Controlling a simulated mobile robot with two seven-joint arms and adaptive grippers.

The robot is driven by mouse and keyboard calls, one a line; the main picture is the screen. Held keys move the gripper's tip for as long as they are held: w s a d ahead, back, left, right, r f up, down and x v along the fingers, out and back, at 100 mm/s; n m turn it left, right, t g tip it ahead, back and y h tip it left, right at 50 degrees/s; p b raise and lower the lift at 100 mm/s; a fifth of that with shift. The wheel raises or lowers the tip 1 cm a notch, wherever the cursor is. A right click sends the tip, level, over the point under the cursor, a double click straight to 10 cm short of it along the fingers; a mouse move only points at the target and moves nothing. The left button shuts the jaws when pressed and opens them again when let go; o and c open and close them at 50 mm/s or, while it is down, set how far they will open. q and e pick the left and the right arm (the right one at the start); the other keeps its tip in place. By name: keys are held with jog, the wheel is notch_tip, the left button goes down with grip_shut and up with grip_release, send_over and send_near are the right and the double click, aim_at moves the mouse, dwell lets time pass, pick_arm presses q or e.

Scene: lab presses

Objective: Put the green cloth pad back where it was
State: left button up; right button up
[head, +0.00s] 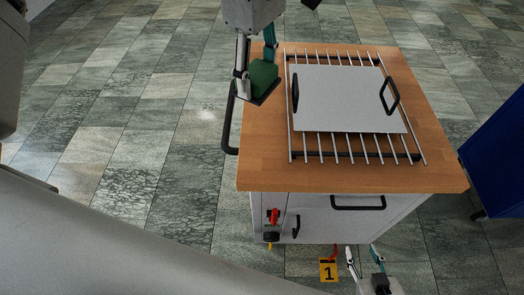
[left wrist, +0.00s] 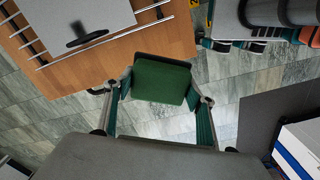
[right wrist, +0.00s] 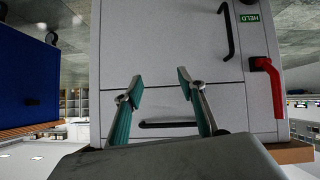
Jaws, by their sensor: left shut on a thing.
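The green cloth pad (head: 264,74) is held between the fingers of my left gripper (head: 256,66), in front of the wooden top's left edge in the head view. In the left wrist view the pad (left wrist: 160,82) spans between the two fingertips, with a dark edge piece at its far side. Behind it are the floor and the edge of the wooden top. The pad seems clear of the surface; its exact height is unclear. My right gripper (head: 363,262) is low in front of the cabinet. In the right wrist view its fingers (right wrist: 160,86) are apart and empty.
The wooden top (head: 264,170) carries a rack of metal rods (head: 291,135) with a grey plate (head: 345,98) that has two black handles. The white cabinet (head: 340,222) below has black handles and a red lever (right wrist: 268,80). A blue cabinet (head: 500,155) stands at right.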

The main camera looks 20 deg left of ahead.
pick_arm(q)
jog(key=shift+d+f+n, duration=0.1)
jog(key=shift+d+n, duration=0.25)
jog(key=shift+n, duration=0.25)
jog(key=shift+f+b, duration=0.3)
jog(key=shift+f, duration=0.1)
jog(key=b, duration=0.1)
send_over(261, 148)
notch_tip(261, 148, down, 15)
jog(key=shift+r, duration=0.2)
jog(key=shift+f, duration=2.15)
jog(key=shift+f, duration=0.1)
jog(key=shift+f+b, duration=0.15)
jog(key=shift+b, duration=0.15)
jog(key=o, duration=1.1)
